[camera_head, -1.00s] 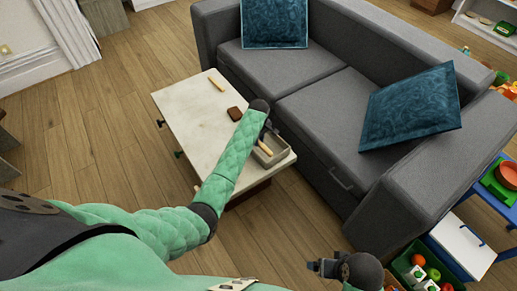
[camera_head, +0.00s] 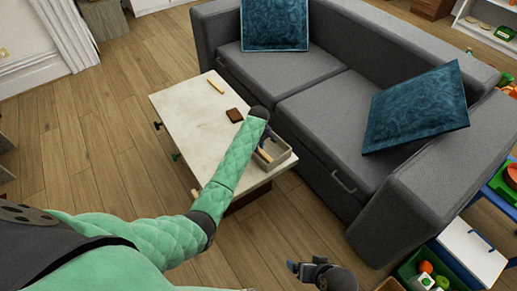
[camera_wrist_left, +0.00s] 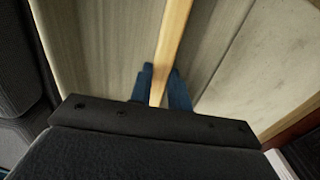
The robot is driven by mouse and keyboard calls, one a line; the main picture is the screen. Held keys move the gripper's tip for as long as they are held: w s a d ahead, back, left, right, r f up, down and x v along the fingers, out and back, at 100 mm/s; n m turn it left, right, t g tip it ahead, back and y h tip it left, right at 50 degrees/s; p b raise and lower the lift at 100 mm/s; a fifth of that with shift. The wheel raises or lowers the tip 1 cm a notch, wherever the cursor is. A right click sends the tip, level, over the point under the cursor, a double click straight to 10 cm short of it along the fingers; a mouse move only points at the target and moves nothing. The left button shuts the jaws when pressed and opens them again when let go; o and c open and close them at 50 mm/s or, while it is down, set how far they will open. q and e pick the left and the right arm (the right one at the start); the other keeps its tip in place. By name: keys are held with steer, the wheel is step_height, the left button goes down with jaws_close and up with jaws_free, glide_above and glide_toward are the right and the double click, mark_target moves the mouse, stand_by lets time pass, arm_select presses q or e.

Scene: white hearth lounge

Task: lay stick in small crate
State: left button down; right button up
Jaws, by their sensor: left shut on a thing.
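The small crate (camera_head: 284,158) is a shallow grey box at the right end of the pale table. My left gripper (camera_head: 264,150) is at the crate, partly hidden by my own forearm. It is shut on a light wooden stick (camera_head: 266,156), whose end shows inside the crate's outline. In the left wrist view the stick (camera_wrist_left: 172,45) runs lengthwise between the two blue fingertips (camera_wrist_left: 162,88). I cannot tell whether the stick touches the crate floor. My right gripper (camera_head: 293,266) is at the bottom, away from the table; its jaw opening is unclear.
A grey sofa (camera_head: 330,110) with blue cushions stands close behind the table. Toys and a blue-legged white table (camera_head: 472,248) are at the right. Wooden floor is open at left.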

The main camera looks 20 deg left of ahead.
steer(key=shift+r, duration=0.15)
arm_select(q)
steer(key=c, duration=1.6)
jaws_free()
steer(key=shift+f, duration=0.15)
arm_select(e)
steer(key=shift+s, duration=0.1)
